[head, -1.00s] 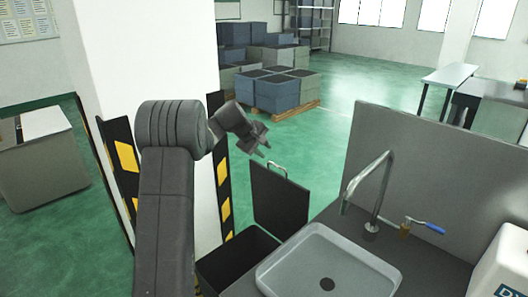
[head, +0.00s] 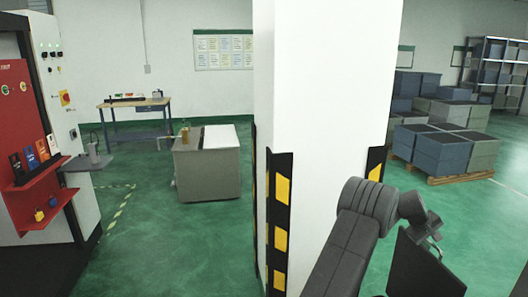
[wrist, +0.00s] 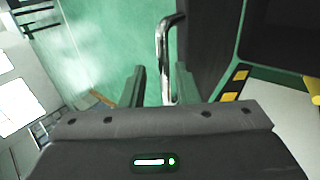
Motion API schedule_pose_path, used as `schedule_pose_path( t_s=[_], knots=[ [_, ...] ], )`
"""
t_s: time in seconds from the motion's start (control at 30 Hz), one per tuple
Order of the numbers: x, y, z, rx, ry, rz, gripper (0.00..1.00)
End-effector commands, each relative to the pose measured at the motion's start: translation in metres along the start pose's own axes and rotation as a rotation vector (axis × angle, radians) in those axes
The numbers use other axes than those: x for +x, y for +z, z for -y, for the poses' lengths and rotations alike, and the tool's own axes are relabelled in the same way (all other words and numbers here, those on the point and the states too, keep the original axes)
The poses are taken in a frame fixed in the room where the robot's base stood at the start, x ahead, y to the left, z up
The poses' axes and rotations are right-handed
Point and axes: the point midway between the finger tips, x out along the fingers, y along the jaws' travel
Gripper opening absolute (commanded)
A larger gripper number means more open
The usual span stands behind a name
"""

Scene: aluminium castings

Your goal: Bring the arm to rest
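My gripper (head: 432,236) is at the right of the head view, at the end of my raised, bent arm, in front of the white pillar's right side. In the wrist view its two fingers (wrist: 160,88) stand apart with nothing gripped. A curved metal handle (wrist: 164,45) shows between and beyond the fingers there; I cannot tell how far off it is. The raised dark bin lid (head: 418,268) is just below the gripper in the head view.
A white pillar (head: 320,120) with black and yellow guards stands by my arm. Stacked crates (head: 440,150) are behind it at right. A grey cabinet (head: 208,170), a workbench (head: 135,105) and a red panel (head: 22,130) are at left. Green floor between them is open.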

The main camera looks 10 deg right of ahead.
Motion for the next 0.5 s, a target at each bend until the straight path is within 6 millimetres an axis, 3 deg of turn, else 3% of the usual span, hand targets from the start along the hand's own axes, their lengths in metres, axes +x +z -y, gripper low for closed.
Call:
schedule_pose_path(
  t_s=[0.23,0.5],
  knots=[
    [0.022,0.000,0.000,0.000,-0.001,0.000,0.28],
    [0.027,0.000,0.002,0.000,-0.001,0.000,0.28]
  ],
)
